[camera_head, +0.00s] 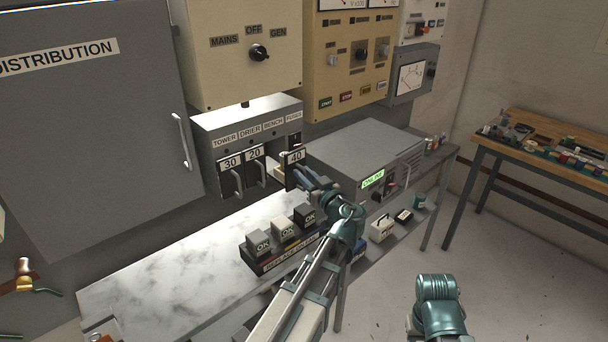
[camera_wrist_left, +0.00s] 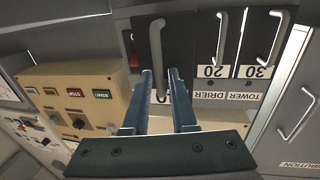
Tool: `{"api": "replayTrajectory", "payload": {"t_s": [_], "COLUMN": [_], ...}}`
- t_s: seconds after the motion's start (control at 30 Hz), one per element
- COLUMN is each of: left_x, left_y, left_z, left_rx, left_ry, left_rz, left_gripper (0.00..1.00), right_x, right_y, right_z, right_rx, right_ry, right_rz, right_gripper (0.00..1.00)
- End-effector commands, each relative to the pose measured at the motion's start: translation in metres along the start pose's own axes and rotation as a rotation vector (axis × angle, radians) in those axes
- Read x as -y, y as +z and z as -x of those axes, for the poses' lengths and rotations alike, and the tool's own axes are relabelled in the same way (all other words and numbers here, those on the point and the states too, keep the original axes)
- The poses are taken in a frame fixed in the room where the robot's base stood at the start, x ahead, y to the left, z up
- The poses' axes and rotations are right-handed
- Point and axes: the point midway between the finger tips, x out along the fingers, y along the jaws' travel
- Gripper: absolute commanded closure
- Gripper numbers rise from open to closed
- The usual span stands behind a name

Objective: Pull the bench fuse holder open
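The bench fuse holder (camera_head: 295,157), a dark block with a white "40" label, stands forward of the grey fuse box (camera_head: 209,128), with a gap showing behind it. In the left wrist view the dark bench fuse holder (camera_wrist_left: 139,42) shows its metal loop handle (camera_wrist_left: 156,45). My left gripper (camera_head: 306,176) is at the holder's front. In the wrist view its two blue fingers (camera_wrist_left: 161,74) are apart on either side of the handle's lower part, with gaps showing; firm contact is not visible. My right gripper is not in view.
The "30" holder (camera_head: 230,178) and "20" holder (camera_head: 256,168) sit in the box to the left. Below is a bench (camera_head: 160,270) with a rack of several "OK" blocks (camera_head: 284,228). A grey "ONLINE" unit (camera_head: 370,150) stands close right. A cabinet door (camera_head: 90,110) is at left.

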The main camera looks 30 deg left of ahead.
Motion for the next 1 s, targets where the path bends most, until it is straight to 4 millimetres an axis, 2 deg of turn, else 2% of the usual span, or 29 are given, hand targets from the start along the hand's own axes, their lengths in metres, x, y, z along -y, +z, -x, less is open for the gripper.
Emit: {"api": "replayTrajectory", "payload": {"t_s": [0.23, 0.37, 0.8, 1.0], "left_x": [0.0, 0.0, 0.001, 0.0], "left_y": [0.0, 0.0, 0.0, 0.0], "left_z": [0.001, 0.012, 0.102, 0.128], "left_rx": [0.0, 0.0, 0.0, 0.0], "left_ry": [0.0, 0.003, 0.004, 0.002], "left_rz": [0.0, 0.0, 0.0, 0.0], "left_gripper": [0.75, 0.75, 0.75, 0.75], "right_x": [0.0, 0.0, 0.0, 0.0], "right_y": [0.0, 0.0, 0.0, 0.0], "right_z": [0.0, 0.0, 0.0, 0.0], "right_rx": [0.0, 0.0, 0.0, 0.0], "right_ry": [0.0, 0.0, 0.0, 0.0], "right_rz": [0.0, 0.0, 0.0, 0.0], "right_gripper": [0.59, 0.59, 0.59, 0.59]}}
